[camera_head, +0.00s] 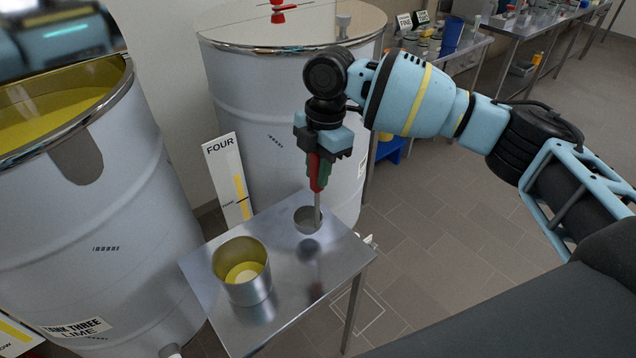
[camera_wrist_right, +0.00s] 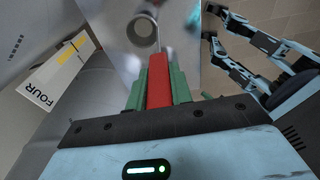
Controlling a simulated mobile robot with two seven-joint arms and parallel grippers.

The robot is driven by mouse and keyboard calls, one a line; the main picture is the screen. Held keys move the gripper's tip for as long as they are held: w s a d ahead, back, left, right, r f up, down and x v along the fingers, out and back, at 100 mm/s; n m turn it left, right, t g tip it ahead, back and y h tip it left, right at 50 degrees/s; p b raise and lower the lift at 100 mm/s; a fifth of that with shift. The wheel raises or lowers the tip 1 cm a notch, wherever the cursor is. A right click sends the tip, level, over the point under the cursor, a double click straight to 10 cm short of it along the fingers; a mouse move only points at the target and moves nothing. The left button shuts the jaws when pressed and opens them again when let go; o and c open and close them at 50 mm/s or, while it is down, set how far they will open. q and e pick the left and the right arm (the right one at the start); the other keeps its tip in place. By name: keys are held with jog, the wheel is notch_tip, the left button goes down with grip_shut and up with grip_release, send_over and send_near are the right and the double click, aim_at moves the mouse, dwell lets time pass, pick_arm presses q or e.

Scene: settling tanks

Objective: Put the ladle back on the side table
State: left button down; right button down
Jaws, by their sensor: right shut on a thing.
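My right gripper (camera_head: 318,158) is shut on the red handle of the ladle (camera_head: 307,220), which hangs upright with its grey round bowl at the bottom. The bowl is over the right back part of the steel side table (camera_head: 318,268); I cannot tell whether it touches the top. In the right wrist view the red handle (camera_wrist_right: 159,82) sits between green finger pads, with the bowl (camera_wrist_right: 143,33) beyond. Part of my left arm shows blurred at the top left of the head view; its fingers are not visible.
A metal pot (camera_head: 242,285) with yellow contents stands on the left of the table. An open tank of yellow liquid (camera_head: 90,215) is at left and a lidded tank (camera_head: 265,110) behind. A sign reading FOUR (camera_head: 228,180) stands between them.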

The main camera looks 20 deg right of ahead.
jog(key=shift+f, duration=1.95)
jog(key=c, duration=1.3)
grip_release()
jog(key=shift+o, duration=0.2)
notch_tip(320, 180, up, 12)
jog(key=d, duration=0.1)
jog(key=shift+w+d, duration=0.25)
jog(key=shift+w, duration=0.05)
